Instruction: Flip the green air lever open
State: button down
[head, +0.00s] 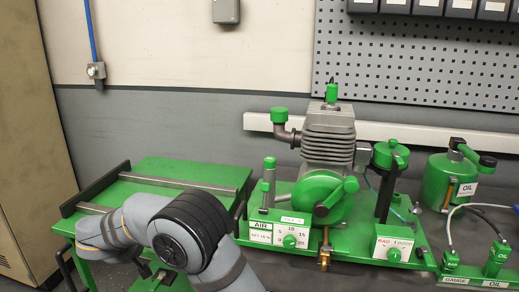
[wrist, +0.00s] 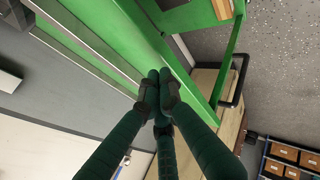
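A panel labelled AIR (head: 265,226) stands at the front left of the engine in the head view. It carries a green round knob (head: 289,241). An upright green handle (head: 268,168) stands behind its left end. A green lever (head: 336,197) crosses the front of the engine's round green housing. I cannot tell for sure which of these is the air lever. My gripper (wrist: 158,88) shows in the wrist view with its dark fingertips together and nothing between them. It appears over the green frame (wrist: 150,55), away from the AIR panel. The head view does not show its fingertips clearly.
A green bench (head: 185,168) with raised rails lies left of the engine, partly behind my arm. The finned engine (head: 328,130) stands on a green base. A second panel (head: 392,243) and an oil can (head: 450,178) are to the right. A pegboard (head: 420,60) hangs behind.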

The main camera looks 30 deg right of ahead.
jog(key=w+d+r+m+g+h+p, duration=0.1)
jog(key=d+r+m+p, duration=0.25)
jog(key=d, duration=0.35)
jog(key=d+r+m+g+h+p, duration=0.1)
jog(key=d+r+m+g+p, duration=0.1)
jog(key=d+r+p, duration=0.35)
notch_tip(320, 180, up, 18)
jog(key=m+g+y+p, duration=0.55)
jog(key=m+p, duration=0.95)
jog(key=p, duration=0.9)
send_over(269, 176)
jog(key=s, duration=0.1)
jog(key=shift+a+g, duration=0.35)
jog(key=shift+g, duration=0.1)
jog(key=f, duration=0.5)
jog(key=s+f+p, duration=0.1)
jog(key=f, duration=0.2)
jog(key=shift+a+f, duration=0.35)
jog(key=shift+w+f, duration=0.1)
jog(key=shift+f, duration=0.6)
jog(key=shift+d+h+b, duration=0.1)
jog(key=shift+h+b, duration=0.15)
jog(key=shift+b, duration=0.05)
